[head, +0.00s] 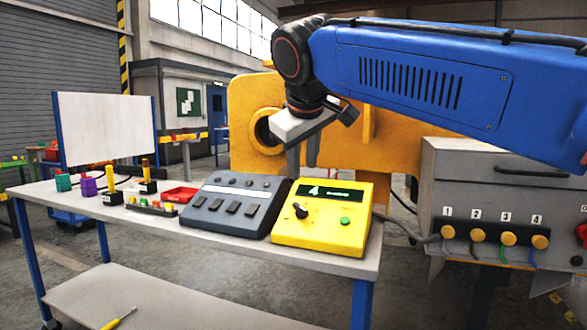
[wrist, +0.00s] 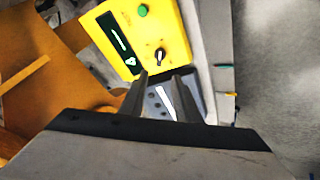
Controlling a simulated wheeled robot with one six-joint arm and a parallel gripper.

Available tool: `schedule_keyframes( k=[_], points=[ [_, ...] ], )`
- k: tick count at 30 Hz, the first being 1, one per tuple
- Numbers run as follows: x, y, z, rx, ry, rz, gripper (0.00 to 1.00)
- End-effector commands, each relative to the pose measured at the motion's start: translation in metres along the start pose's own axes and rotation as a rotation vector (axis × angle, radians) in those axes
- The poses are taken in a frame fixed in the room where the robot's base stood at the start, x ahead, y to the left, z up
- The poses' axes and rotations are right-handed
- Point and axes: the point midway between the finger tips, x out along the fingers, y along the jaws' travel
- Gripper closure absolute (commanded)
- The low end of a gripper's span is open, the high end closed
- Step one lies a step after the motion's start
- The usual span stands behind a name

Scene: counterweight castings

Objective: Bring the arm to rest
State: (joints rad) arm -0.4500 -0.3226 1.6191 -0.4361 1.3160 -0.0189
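My blue arm reaches in from the upper right of the head view. My gripper (head: 303,170) hangs over the back of the workbench (head: 330,258), above the gap between a grey box and a yellow box. In the wrist view my gripper (wrist: 161,74) shows two dark fingers standing apart, with nothing held between them. The yellow box (head: 287,232) has a display reading 4, a black knob (head: 301,211) and a green button (head: 345,221). The knob also shows in the wrist view (wrist: 159,57), just beyond the fingertips.
The grey box (head: 228,214) has several dark keys. Small coloured blocks, a red tray (head: 180,195) and a white board (head: 105,130) are to the left. A large yellow casting (head: 245,100) stands behind. A grey cabinet (head: 500,190) with numbered yellow plugs is right.

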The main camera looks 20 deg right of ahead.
Motion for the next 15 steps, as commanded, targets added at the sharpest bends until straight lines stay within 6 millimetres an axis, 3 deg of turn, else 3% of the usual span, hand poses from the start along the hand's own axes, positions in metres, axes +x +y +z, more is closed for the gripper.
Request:
schedule_keyframes(
  k=[4, 7, 11, 15],
  points=[
    [0.011, -0.001, 0.023, 0.019, -0.017, -0.013, 0.70],
    [0.027, -0.006, 0.057, 0.048, -0.038, -0.035, 0.70],
    [0.055, -0.018, 0.116, 0.107, -0.074, -0.073, 0.70],
    [0.087, -0.040, 0.188, 0.191, -0.114, -0.118, 0.70]
  ],
)
